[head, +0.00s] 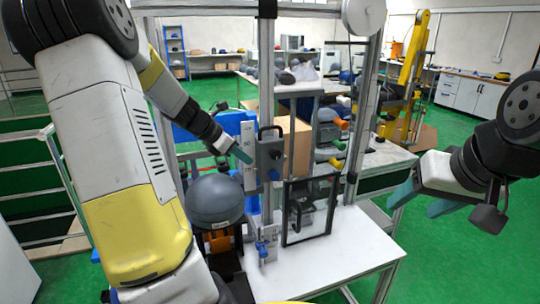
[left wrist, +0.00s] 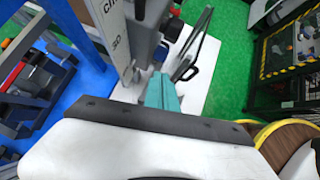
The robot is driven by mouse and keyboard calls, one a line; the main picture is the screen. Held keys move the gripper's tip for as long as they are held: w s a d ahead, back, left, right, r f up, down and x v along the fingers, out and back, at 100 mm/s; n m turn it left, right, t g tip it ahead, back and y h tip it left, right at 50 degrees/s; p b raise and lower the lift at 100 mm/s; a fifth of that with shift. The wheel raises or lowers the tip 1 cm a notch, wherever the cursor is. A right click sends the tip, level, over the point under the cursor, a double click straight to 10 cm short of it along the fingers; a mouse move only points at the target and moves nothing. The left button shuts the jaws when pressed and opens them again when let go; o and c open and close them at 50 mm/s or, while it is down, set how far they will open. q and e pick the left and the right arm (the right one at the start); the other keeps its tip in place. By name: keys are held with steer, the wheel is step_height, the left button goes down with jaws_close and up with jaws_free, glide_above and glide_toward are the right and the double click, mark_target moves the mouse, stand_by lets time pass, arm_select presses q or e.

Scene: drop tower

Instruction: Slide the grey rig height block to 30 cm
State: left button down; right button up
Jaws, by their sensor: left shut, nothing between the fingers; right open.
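The grey rig height block (head: 270,157) sits on the vertical metal post (head: 267,75) of the drop tower, with a dark knob on its face. A white scale plate (head: 249,142) with printed numbers stands beside it on the left; its scale also shows in the left wrist view (left wrist: 115,38). The block's exact reading is too small to tell. My left gripper (head: 241,155) is shut and empty, its teal tips in front of the scale at the block's left side; contact is unclear. The shut fingers show in the left wrist view (left wrist: 160,92). My right gripper (head: 420,198) is open and empty, well to the right.
A grey dome (head: 215,199) stands left of the post. A dark-framed clear panel (head: 309,210) stands to the right on the white table (head: 345,246). A blue clamp (head: 263,248) is at the post's foot. Free space lies between the panel and my right gripper.

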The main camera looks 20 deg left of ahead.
mark_target(266, 158)
arm_select(q)
steer(key=x, duration=0.9)
steer(key=shift+d, duration=0.1)
steer(key=r, duration=0.3)
steer(key=shift+w+d, duration=0.3)
steer(key=shift+w+d+r, duration=0.15)
steer(key=shift+w+r, duration=0.1)
steer(key=shift+r, duration=0.25)
step_height(266, 158, up, 10)
steer(key=shift+d+r, duration=0.1)
steer(key=shift+r, duration=0.1)
